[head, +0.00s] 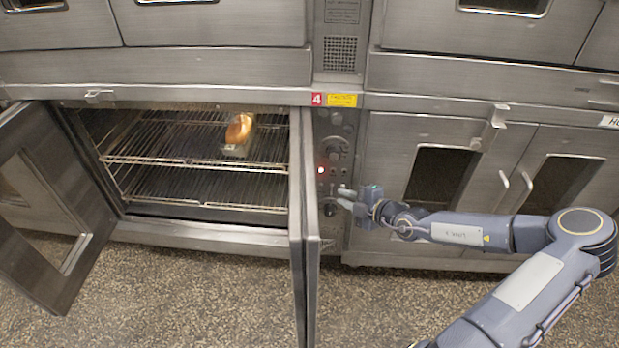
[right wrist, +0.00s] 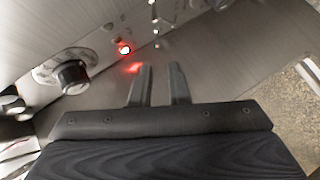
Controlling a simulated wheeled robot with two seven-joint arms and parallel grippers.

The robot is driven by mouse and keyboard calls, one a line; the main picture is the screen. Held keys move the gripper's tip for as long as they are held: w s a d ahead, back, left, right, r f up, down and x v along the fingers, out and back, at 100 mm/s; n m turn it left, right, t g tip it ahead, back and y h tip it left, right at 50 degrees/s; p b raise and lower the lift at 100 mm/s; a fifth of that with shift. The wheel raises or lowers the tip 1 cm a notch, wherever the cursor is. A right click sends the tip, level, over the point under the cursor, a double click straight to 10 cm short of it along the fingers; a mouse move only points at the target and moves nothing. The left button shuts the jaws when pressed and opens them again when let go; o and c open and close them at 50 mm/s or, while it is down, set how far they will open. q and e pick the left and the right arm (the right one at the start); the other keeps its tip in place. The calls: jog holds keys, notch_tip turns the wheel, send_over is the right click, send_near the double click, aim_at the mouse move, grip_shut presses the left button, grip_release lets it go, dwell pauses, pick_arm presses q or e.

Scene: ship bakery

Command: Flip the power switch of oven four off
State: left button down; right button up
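Oven four (head: 200,235) carries a red "4" label (head: 317,99), and its double doors stand open. Its control panel (head: 337,118) is right of the open cavity, with knobs and a lit red lamp (head: 320,170). The lamp also glows in the right wrist view (right wrist: 125,49), near a black knob (right wrist: 72,77) and small metal toggle-like parts (right wrist: 155,18). Which part is the power switch I cannot tell. My right gripper (head: 343,197) is at the lower panel, its fingers (right wrist: 160,66) slightly apart with nothing between them. Contact with the panel is unclear. My left gripper is out of view.
The oven's right door (head: 304,230) juts forward just left of the panel and my right gripper. The left door (head: 50,200) is swung wide. A bread loaf (head: 239,128) sits on the upper rack (head: 140,158).

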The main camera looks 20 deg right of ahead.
aim_at(320, 186)
jog(key=b+x, duration=0.3)
jog(key=x, duration=0.5)
jog(key=shift+w, duration=0.35)
grip_shut()
